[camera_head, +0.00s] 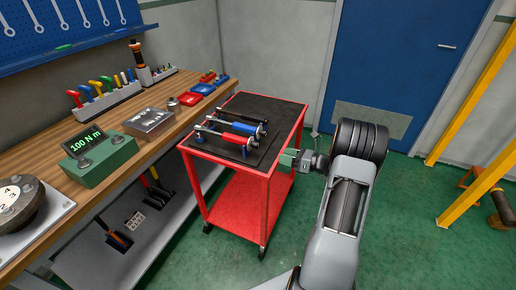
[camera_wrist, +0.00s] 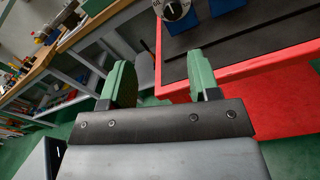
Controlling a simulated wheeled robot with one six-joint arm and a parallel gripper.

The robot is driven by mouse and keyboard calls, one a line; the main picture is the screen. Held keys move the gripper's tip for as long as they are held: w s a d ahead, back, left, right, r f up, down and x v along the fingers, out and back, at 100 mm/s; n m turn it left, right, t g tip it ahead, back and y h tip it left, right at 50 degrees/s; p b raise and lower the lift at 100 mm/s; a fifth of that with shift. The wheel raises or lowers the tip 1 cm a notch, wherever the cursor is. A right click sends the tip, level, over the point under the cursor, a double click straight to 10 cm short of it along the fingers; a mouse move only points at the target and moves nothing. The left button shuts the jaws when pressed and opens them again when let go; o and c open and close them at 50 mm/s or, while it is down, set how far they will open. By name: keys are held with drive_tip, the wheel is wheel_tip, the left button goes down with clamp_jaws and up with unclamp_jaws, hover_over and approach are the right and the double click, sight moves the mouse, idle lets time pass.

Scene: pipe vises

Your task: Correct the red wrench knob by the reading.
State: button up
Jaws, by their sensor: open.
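The red torque wrench (camera_head: 232,137) lies nearest on the black top of the red cart (camera_head: 222,162), in line with a blue wrench (camera_head: 244,127) and a dark one behind it. Its knob end points right, too small to read in the head view. A green tester (camera_head: 100,160) on the bench shows "100 N m". My gripper (camera_head: 289,157) is at the cart's right edge, apart from the wrenches. In the wrist view its green fingers (camera_wrist: 160,82) are open and empty.
The wooden bench (camera_head: 115,133) along the left holds a tool rack, a metal box and red and blue trays. A round dial plate (camera_head: 18,200) stands at its near end. Yellow posts (camera_head: 478,125) stand at right. Green floor is open right of the cart.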

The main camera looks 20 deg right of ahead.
sight(257, 148)
drive_tip(key=shift+m+t, duration=0.5)
drive_tip(key=shift+m, duration=0.1)
drive_tip(key=x, duration=0.8)
drive_tip(key=w+d+f+p+x, duration=0.1)
drive_tip(key=x, duration=0.3)
drive_tip(key=shift+w+a, duration=0.25)
drive_tip(key=shift+w, duration=0.05)
drive_tip(key=shift+c, duration=0.2)
drive_tip(key=shift+f, duration=0.1)
drive_tip(key=c, duration=0.9)
